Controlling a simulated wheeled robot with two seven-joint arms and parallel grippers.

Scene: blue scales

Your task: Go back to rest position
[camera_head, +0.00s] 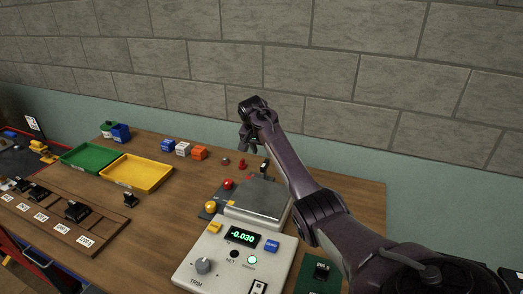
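My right arm comes in from the lower right and reaches over the table. My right gripper (253,141) is above the back of the scale, pointing down; its fingers are small and dark, so I cannot tell whether they are open or shut. The scale (222,262) has a grey weighing plate (262,198), partly behind my arm, and its green display reads -0.030. My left gripper is not in view.
A green tray (88,157) and a yellow tray (138,172) stand at the left. Blue, white and orange blocks (183,149) sit at the back. A wooden rack (60,222) with black items lies front left. A brick wall stands behind the table.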

